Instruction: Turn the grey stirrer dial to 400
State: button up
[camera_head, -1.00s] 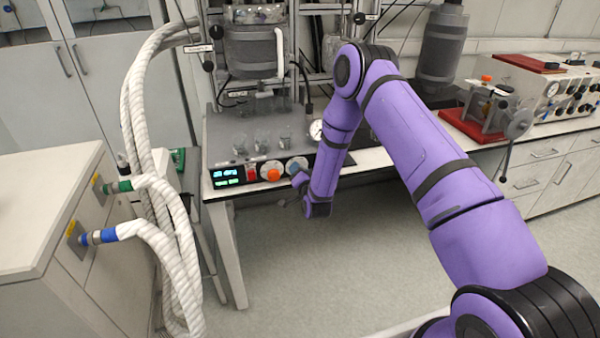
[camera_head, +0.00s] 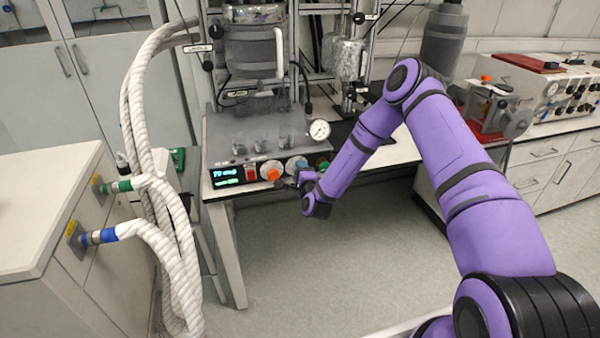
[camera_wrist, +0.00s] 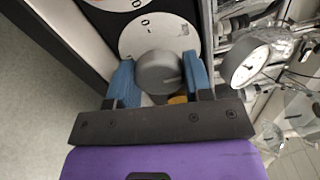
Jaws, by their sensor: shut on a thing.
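The grey stirrer dial (camera_wrist: 158,72) is a round knob on a white scale disc (camera_wrist: 140,38) in the wrist view. My gripper (camera_wrist: 158,78) has its two blue fingers on either side of the knob and is shut on it. The scale figures are small and partly covered, so the setting cannot be read. In the head view my gripper (camera_head: 298,168) is at the front panel of the grey reactor unit (camera_head: 222,150), right of the orange knob (camera_head: 272,174). The grey knob is mostly hidden there. A lit display (camera_head: 226,174) is at the panel's left end; its digits are blurred.
A red switch (camera_head: 252,172) sits left of the orange knob. A pressure gauge (camera_head: 319,130) and glassware stand above the panel. Thick white hoses (camera_head: 150,200) hang at the left. The floor in front of the bench is clear.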

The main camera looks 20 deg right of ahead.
jog(key=m, duration=0.5)
jog(key=shift+f+m, duration=0.1)
jog(key=shift+m, duration=0.3)
dwell(0.4)
jog(key=o, duration=0.9)
